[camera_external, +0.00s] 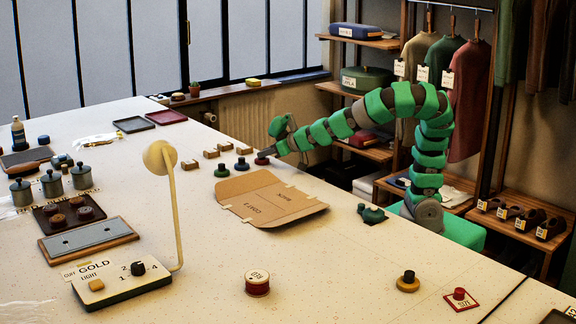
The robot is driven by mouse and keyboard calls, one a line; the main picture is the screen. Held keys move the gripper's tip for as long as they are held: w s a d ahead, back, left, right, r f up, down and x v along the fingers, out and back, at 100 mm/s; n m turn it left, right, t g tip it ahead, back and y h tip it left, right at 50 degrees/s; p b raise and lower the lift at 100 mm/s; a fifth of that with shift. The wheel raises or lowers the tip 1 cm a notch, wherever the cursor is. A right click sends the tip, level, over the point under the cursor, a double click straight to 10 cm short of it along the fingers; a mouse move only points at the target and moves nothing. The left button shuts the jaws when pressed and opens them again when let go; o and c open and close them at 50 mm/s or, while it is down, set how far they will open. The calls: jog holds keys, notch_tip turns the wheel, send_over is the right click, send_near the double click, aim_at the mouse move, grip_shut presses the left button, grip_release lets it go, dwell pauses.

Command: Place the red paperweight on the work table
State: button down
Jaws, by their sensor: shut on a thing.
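The red paperweight (261,160) is at the tip of my gripper (268,152), over the far middle of the pale work table (330,265). My gripper is shut on its dark top. Its red base shows below the fingers, at or very close to the table surface; I cannot tell whether it touches. It is at the right end of a short row with a dark blue paperweight (241,163) and a green paperweight (221,170).
A cardboard pattern (265,198) lies just in front of the row. Small wooden blocks (210,153) stand behind it. A cream lamp (160,155) rises at left. A yellow weight (407,283), a red tagged piece (460,298) and a thread spool (257,284) sit nearer.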

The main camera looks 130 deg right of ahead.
jog(key=c, duration=1.2)
grip_release()
jog(key=shift+c, duration=0.2)
jog(key=shift+r, duration=0.1)
jog(key=shift+a+r, duration=0.15)
jog(key=shift+a, duration=0.1)
jog(key=p+v, duration=0.1)
jog(key=v, duration=1)
jog(key=shift+s+a+r+p, duration=0.1)
jog(key=shift+s+a+p, duration=0.1)
jog(key=shift+p, duration=0.2)
